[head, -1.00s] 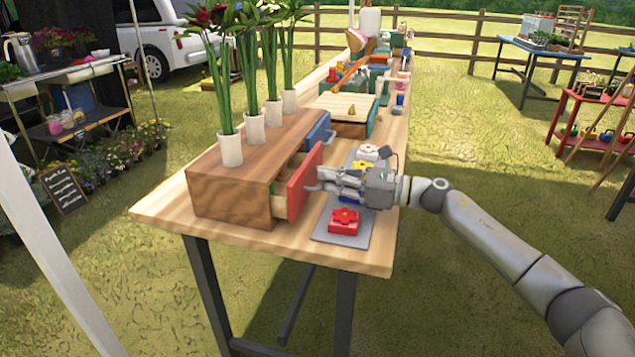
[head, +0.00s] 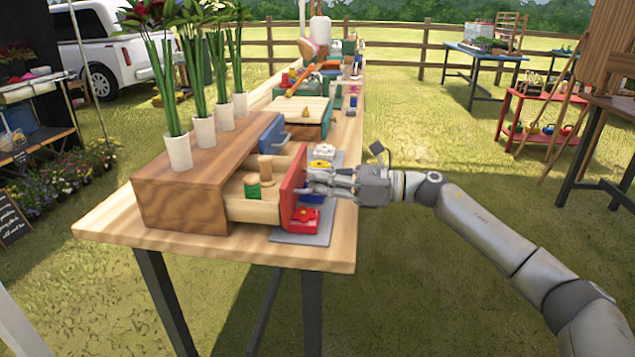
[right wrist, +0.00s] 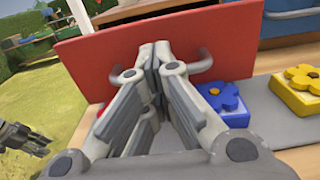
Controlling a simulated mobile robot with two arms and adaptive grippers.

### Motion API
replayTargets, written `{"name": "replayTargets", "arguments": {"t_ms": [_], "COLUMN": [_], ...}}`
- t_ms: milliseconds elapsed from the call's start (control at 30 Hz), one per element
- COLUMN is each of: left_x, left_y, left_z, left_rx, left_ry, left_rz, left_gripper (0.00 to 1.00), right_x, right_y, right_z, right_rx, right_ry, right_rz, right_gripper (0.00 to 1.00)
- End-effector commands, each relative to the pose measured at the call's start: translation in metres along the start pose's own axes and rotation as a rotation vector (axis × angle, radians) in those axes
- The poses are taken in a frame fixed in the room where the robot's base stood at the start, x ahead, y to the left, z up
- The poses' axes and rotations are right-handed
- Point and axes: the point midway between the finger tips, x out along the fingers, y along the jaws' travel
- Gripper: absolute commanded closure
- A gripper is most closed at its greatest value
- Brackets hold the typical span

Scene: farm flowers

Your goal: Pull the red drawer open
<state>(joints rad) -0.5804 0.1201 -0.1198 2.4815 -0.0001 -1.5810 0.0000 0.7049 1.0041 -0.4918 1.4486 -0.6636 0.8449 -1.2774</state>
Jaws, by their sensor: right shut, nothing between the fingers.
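The red drawer (head: 291,188) sticks well out of the wooden cabinet (head: 182,205) in the head view. A green spool (head: 252,188) and a plain wooden spool (head: 266,166) show inside it. My right gripper (head: 308,182) is at the front of the red drawer, with its fingers shut. In the right wrist view the fingertips (right wrist: 155,55) are at the grey handle (right wrist: 205,62) on the red front (right wrist: 90,60), with handle parts showing on both sides. Nothing shows between the fingers. My left gripper (right wrist: 22,138) shows at the left edge of the right wrist view, dark and small.
A blue drawer (head: 272,135) sits behind the red one. White vases (head: 178,151) with flowers stand on the cabinet. A grey mat (head: 322,236) with red (head: 303,220), yellow and white flower blocks lies beside the drawer front.

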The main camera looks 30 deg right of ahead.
Motion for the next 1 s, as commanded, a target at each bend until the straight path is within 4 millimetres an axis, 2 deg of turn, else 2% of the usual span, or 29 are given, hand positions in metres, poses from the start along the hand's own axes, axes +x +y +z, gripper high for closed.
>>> {"name": "replayTargets", "arguments": {"t_ms": [67, 700, 1000], "left_x": [0.0003, 0.0005, 0.0005], "left_y": [0.0000, 0.0001, 0.0001], "left_z": [0.0001, 0.0000, 0.0001], "left_rx": [0.000, 0.000, 0.000], "left_ry": [0.000, 0.000, 0.000], "left_rz": [0.000, 0.000, 0.000], "left_gripper": [0.60, 0.60, 0.60], "right_x": [0.0001, 0.0003, 0.0004], "right_y": [-0.0002, -0.0001, 0.0001], "right_z": [-0.0024, -0.0024, -0.0011], "right_rx": [0.001, 0.000, 0.000], "right_ry": [0.004, 0.004, 0.001], "right_rz": [-0.001, 0.000, 0.000], "right_gripper": [0.86, 0.04, 0.03]}}
